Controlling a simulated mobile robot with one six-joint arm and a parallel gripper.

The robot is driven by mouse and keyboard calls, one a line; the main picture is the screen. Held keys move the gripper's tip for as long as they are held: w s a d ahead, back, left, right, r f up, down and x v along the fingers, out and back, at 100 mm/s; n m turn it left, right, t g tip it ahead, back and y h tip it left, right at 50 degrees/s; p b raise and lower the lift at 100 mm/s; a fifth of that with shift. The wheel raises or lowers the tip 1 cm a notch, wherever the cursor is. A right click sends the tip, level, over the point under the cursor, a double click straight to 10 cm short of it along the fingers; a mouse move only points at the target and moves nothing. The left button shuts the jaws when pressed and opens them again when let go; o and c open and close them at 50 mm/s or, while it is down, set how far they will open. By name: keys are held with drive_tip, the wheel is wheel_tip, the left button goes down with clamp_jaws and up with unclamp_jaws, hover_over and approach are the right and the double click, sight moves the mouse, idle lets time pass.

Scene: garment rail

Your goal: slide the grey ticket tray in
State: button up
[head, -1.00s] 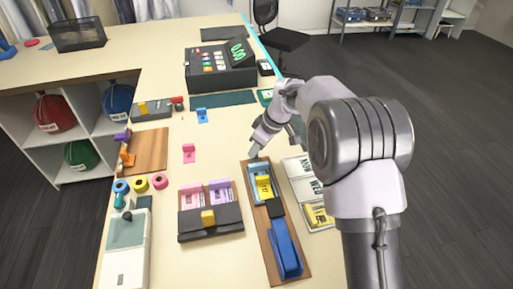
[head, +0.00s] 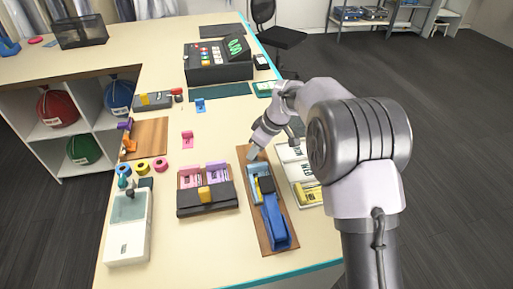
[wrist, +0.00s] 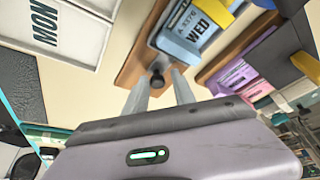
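The grey ticket tray (head: 253,168) looks pale blue-grey and sits on a wooden board (head: 283,250), its inner end under the black head of a blue stapler-like press (head: 274,225). In the wrist view the tray (wrist: 183,48) holds a ticket marked WED, with a yellow block above it. A dark round knob (wrist: 157,80) stands at the tray's outer end, over the bare end of the board. My gripper (head: 253,153) is at that end; in the wrist view its fingers (wrist: 160,78) are apart, with the knob between their tips. I cannot tell whether they touch it.
A dark double holder (head: 205,198) with pink and purple tickets stands left of the board. White day cards (head: 297,170), one with a yellow block, lie close on the right. A white box (head: 128,240) stands at the left front. Bare tabletop (head: 225,130) lies beyond the board.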

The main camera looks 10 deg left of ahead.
drive_tip(key=shift+o, duration=0.8)
drive_tip(key=shift+a, duration=0.15)
drive_tip(key=shift+w+r, duration=0.1)
drive_tip(key=shift+d+r, duration=0.2)
drive_tip(key=shift+r, duration=0.25)
drive_tip(key=p+v, duration=0.5)
drive_tip(key=v, duration=1.1)
drive_tip(key=shift+r, duration=0.2)
drive_tip(key=shift+d, duration=0.15)
